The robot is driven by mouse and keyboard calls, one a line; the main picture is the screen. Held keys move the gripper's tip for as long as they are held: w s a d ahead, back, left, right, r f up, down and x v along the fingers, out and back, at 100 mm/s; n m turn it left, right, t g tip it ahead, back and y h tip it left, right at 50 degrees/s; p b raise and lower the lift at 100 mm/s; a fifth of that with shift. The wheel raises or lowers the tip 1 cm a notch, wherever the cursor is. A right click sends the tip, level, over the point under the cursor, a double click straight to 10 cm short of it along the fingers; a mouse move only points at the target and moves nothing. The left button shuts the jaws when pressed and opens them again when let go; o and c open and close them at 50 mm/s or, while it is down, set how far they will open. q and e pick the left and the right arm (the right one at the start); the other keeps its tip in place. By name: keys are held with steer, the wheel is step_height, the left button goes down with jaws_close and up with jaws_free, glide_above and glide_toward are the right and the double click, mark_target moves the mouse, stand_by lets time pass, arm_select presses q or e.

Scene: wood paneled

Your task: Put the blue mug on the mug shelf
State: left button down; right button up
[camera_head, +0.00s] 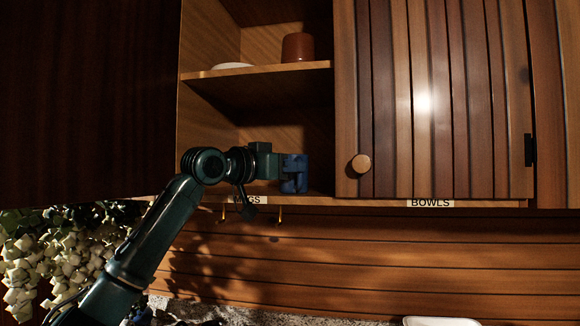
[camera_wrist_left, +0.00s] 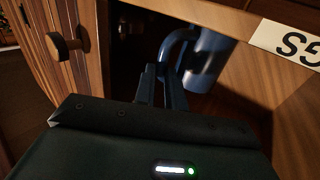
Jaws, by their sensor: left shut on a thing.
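The blue mug (camera_head: 294,174) is in the lower compartment of the open cupboard, just above or on its floor; I cannot tell if it touches. In the left wrist view the mug (camera_wrist_left: 210,58) shows its handle towards my fingers. My left gripper (camera_head: 281,166) is shut on the mug, at the handle, as the left wrist view (camera_wrist_left: 163,82) shows. The mug shelf (camera_head: 318,197) is this lower compartment, with a partly covered label ending in "GS" (camera_head: 251,200) on its front edge. My right gripper is not in view.
An upper shelf (camera_head: 285,68) holds a brown cup (camera_head: 298,47) and a white dish (camera_head: 232,66). A closed slatted door (camera_head: 430,100) with a round knob (camera_head: 361,163) borders the opening on the right, above a "BOWLS" label (camera_head: 431,203). Two hooks (camera_head: 280,215) hang below.

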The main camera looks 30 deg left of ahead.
arm_select(q)
steer(key=shift+d, duration=0.1)
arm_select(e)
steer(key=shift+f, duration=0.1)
arm_select(q)
steer(key=c, duration=1.5)
jaws_free()
steer(key=shift+o, duration=0.2)
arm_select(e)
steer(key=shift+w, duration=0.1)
arm_select(q)
steer(key=b+v, duration=0.4)
steer(key=v, duration=0.8)
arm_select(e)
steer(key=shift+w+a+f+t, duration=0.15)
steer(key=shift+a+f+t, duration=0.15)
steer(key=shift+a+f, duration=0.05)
arm_select(q)
steer(key=shift+s, duration=0.1)
